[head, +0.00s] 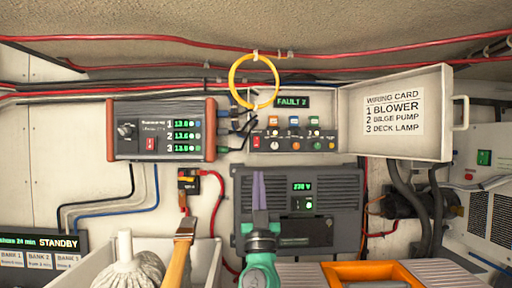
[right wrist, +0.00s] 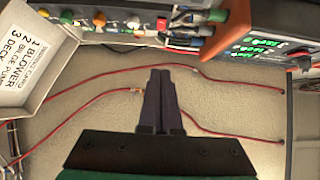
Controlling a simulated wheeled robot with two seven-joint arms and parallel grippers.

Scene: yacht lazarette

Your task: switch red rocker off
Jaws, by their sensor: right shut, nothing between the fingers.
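The red rocker (head: 150,143) sits on the front of a dark battery monitor (head: 163,107) with orange-red end caps, left of its green number readouts. In the right wrist view, which is turned over, the monitor (right wrist: 265,45) is at the upper right, and a small red patch near the right edge looks like the rocker (right wrist: 305,62). My right gripper (head: 258,178) is shut and empty, fingers pointing up in front of the grey inverter, right of and below the rocker, apart from it. Its fingers show in the wrist view (right wrist: 160,75). My left gripper is not in view.
A yellow ring (head: 231,85) hangs near a small switch panel (head: 293,141). An open lid (head: 350,130) bears a wiring card. The grey inverter (head: 345,190) carries a green switch. A mop (head: 135,270) and wooden handle (head: 178,260) stand in a bin at lower left.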

